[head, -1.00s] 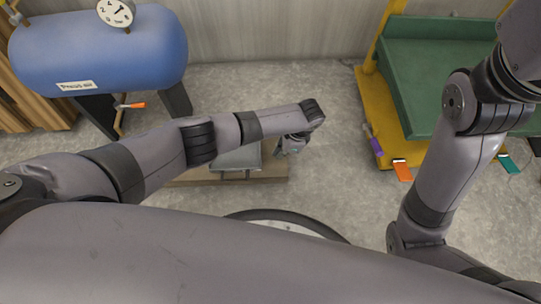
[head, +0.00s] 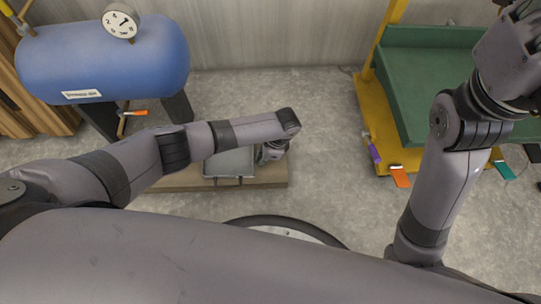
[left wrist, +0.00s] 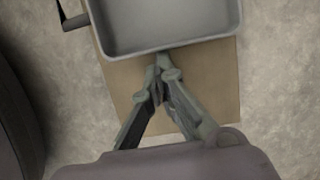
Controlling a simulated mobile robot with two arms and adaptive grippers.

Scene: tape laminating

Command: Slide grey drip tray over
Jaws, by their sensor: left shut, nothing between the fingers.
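The grey drip tray (head: 232,163) lies on a flat brown board (head: 273,178) on the floor, partly hidden behind my left forearm. In the left wrist view the tray (left wrist: 165,22) is at the top, empty where it shows, with a dark handle-like bar at its left side. My left gripper (head: 264,157) is at the tray's right side in the head view. In the left wrist view its fingers (left wrist: 163,62) are shut and empty, tips at the tray's near rim; I cannot tell whether they touch.
A blue air tank (head: 105,62) with a gauge stands at the back left. A green-topped yellow cart (head: 430,75) with coloured tags is at the right. A dark-rimmed round thing (head: 285,228) is in front of the board. Grey floor between board and cart is clear.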

